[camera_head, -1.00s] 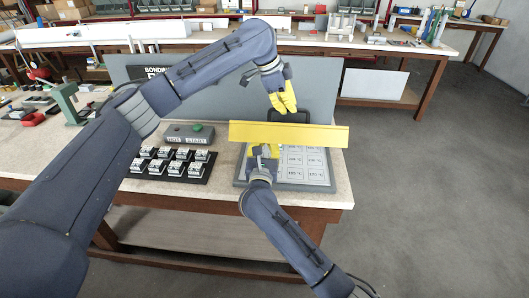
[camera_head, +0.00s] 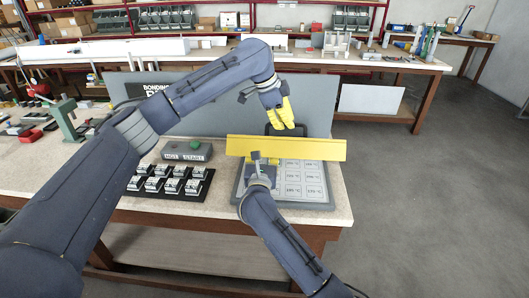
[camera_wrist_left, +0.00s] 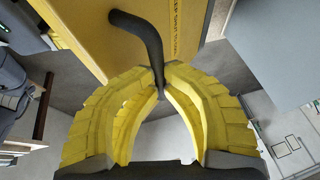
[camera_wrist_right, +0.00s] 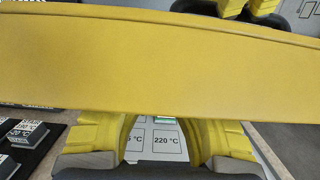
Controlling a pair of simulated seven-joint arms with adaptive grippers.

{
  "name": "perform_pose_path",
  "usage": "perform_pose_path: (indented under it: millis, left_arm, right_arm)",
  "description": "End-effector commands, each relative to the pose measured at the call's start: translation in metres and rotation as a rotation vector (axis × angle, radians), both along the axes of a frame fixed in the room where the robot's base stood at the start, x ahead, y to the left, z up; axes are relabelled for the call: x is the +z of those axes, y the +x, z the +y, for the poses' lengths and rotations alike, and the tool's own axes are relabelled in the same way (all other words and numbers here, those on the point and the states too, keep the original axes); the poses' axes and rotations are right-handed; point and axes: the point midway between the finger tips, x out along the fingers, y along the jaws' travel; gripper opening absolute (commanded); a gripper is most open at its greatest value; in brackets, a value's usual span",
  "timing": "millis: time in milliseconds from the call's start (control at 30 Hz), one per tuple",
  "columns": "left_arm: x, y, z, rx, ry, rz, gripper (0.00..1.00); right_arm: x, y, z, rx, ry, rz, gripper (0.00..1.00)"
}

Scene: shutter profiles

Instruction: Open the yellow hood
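The yellow hood (camera_head: 300,149) shows in the head view as a long yellow strip above a grey panel with temperature labels (camera_head: 307,180). A black handle (camera_head: 271,130) shows behind it. My left gripper (camera_head: 288,122) is at this handle from above. In the left wrist view its fingers (camera_wrist_left: 158,88) converge around the curved black handle (camera_wrist_left: 145,30) and appear shut on it. My right gripper (camera_head: 256,157) is at the front side of the hood. In the right wrist view the hood (camera_wrist_right: 170,62) hides its fingertips, so its grip is unclear.
A large grey panel (camera_head: 315,100) rises behind. The bench's front right corner (camera_head: 342,215) is clear.

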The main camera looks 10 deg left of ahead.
Motion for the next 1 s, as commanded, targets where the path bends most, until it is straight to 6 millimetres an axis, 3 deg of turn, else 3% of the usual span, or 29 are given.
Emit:
perform_pose_path:
  millis: [33, 167, 200, 400, 767, 1000]
  left_arm:
    - [-0.013, -0.001, 0.007, 0.006, 0.019, 0.016, 0.00]
    - [-0.013, -0.001, 0.007, 0.005, 0.018, 0.018, 0.00]
    - [-0.013, -0.001, 0.007, 0.005, 0.018, 0.018, 0.12]
    - [-0.011, -0.002, 0.004, 0.002, 0.014, 0.016, 0.34]
    - [-0.002, -0.004, 0.002, -0.003, 0.006, 0.013, 0.34]
    - [0.030, -0.010, 0.017, 0.000, 0.008, 0.009, 0.34]
  right_arm:
    - [0.010, 0.002, -0.001, -0.002, 0.004, -0.017, 0.00]
    - [0.013, 0.002, -0.001, -0.002, 0.004, -0.021, 0.00]
    - [0.013, 0.002, -0.001, -0.002, 0.005, -0.022, 0.00]
    - [0.013, 0.001, -0.001, -0.001, 0.004, -0.022, 0.00]
    - [0.012, 0.001, 0.001, 0.001, 0.004, -0.021, 0.00]
    - [0.010, 0.001, 0.000, 0.001, 0.003, -0.018, 0.00]
